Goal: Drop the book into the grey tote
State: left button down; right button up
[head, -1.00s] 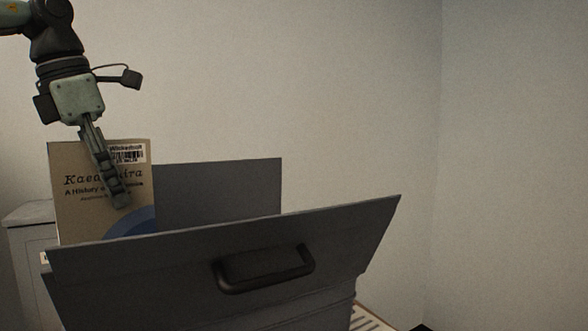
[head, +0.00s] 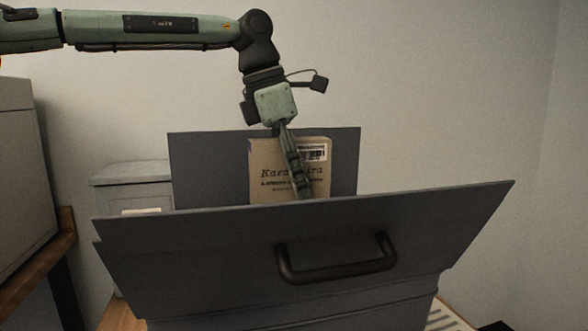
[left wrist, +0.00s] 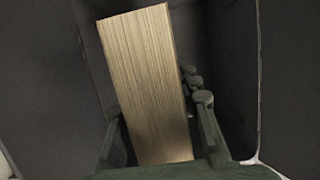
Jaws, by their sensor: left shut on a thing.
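The tan book (head: 268,158) is upright inside the opening of the grey tote (head: 200,246). Its lower part is hidden behind the tote's near flap. My left gripper (head: 302,188) is shut on the book, with one finger across its front cover. In the left wrist view the book's page edge (left wrist: 148,85) stands between the two fingers (left wrist: 160,125), with dark tote walls around it. The bottom of the book is not visible. My right gripper is not in view.
The tote's near flap (head: 450,215) slants outward and has a black handle (head: 335,262). A smaller grey box (head: 130,190) stands behind it at the left. A large grey box (head: 15,160) stands on a wooden surface at the far left.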

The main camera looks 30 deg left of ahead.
aim_at(274, 139)
pick_arm(q)
jog(key=c, duration=1)
grip_release()
jog(key=v, duration=1.2)
jog(key=shift+r, duration=0.1)
